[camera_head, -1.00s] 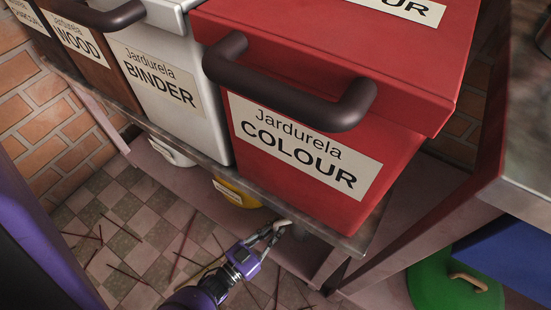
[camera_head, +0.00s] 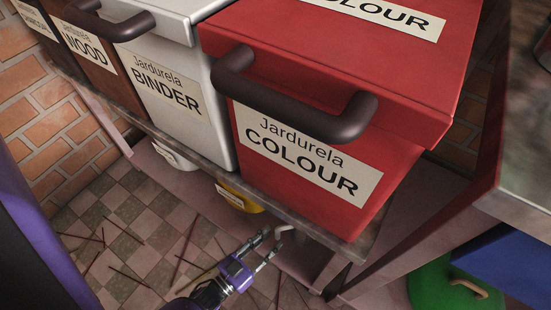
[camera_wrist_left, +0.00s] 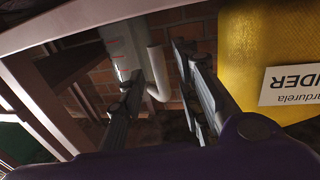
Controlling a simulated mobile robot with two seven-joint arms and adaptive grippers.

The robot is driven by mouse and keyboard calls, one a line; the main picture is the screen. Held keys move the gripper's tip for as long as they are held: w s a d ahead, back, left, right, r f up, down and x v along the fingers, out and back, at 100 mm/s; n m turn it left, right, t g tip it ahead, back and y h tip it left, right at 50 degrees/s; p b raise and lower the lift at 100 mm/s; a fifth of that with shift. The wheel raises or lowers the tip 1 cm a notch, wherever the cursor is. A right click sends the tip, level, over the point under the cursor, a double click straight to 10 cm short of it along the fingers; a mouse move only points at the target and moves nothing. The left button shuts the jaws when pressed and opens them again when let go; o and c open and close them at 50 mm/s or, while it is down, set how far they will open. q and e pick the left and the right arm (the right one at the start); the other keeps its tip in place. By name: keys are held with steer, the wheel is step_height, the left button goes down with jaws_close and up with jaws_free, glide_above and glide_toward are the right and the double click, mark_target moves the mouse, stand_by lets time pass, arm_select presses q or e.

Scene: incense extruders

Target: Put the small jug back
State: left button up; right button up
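The small jug stands on the lower shelf under the red bin. In the left wrist view it is a pale grey jug (camera_wrist_left: 121,48) with red marks and a curved handle (camera_wrist_left: 155,72). In the head view mostly its pale handle (camera_head: 281,231) shows; the bin's shelf edge hides most of the rest. My left gripper (camera_head: 269,244) is open at the shelf's front edge. In the left wrist view its fingers (camera_wrist_left: 157,66) are spread to either side of the handle, with visible gaps. My right gripper is not in view.
Above are the red COLOUR bin (camera_head: 320,150), the white BINDER bin (camera_head: 170,85) and the WOOD bin (camera_head: 95,60). A yellow container (camera_head: 238,198) stands left of the jug, a green lid (camera_head: 440,285) at lower right. Thin sticks lie on the tiled floor (camera_head: 130,240).

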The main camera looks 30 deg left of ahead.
arm_select(q)
steer(key=s+a+g+y+p, duration=0.1)
steer(key=s+a+g+y, duration=0.2)
steer(key=s, duration=0.8)
steer(key=s+a+g+y, duration=0.1)
steer(key=s+a+g, duration=0.3)
steer(key=s, duration=0.6)
steer(key=s+d+r+g, duration=0.2)
steer(key=s+r+g, duration=0.1)
steer(key=s, duration=0.3)
steer(key=s+d+r+n+g, duration=0.1)
steer(key=s+d+r+g, duration=0.1)
steer(key=s+r, duration=0.3)
steer(key=shift+s+r+g, duration=0.4)
steer(key=shift+s, duration=0.3)
